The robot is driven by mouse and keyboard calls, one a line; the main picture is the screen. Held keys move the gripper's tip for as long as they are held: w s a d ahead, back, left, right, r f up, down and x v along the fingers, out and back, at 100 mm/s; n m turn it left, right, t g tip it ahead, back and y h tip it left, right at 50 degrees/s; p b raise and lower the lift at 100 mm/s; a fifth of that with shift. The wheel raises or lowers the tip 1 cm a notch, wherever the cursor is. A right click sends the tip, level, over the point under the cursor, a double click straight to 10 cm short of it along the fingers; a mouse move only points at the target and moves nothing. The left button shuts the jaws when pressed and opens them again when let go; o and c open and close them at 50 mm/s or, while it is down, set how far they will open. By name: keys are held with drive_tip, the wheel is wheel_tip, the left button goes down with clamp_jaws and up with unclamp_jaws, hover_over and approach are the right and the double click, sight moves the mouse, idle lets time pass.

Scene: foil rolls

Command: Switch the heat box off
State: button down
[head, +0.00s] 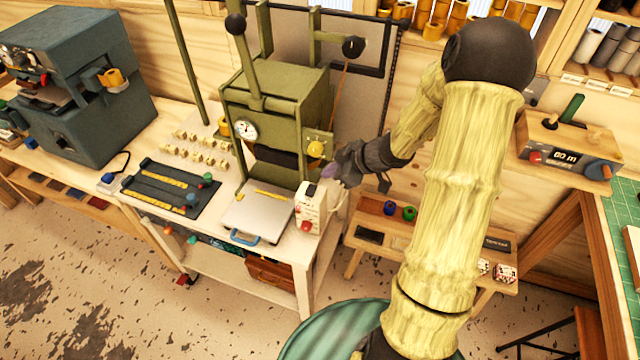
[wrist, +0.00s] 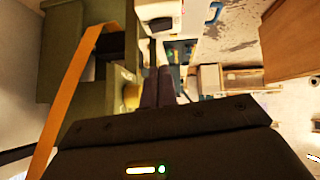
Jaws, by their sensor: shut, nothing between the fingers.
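A small white box (head: 309,212), which looks like the heat box, stands at the right front corner of the press bench. It has a black piece on top, a red part low on its front and small print too small to read. Its switch position cannot be told. A white object at the top of the wrist view (wrist: 158,11) appears to be the same box. My gripper (head: 345,168) is shut and empty, behind and right of the white box and apart from it. In the wrist view its dark fingers (wrist: 157,88) lie together, pointing toward the box.
The green press (head: 275,105) stands close left of my gripper, with a yellow knob (head: 316,149) on its side. A low wooden shelf (head: 400,232) holds spools at right. A control box (head: 570,155) is farther right.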

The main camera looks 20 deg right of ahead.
sight(311, 187)
drive_tip(key=x, duration=0.5)
drive_tip(key=shift+w+d+f+b, duration=0.1)
drive_tip(key=shift+f+b, duration=0.05)
drive_tip(key=shift+f, duration=0.9)
drive_tip(key=shift+w+d+f+b, duration=0.1)
drive_tip(key=shift+w+f+b, duration=0.05)
drive_tip(key=shift+f, duration=0.85)
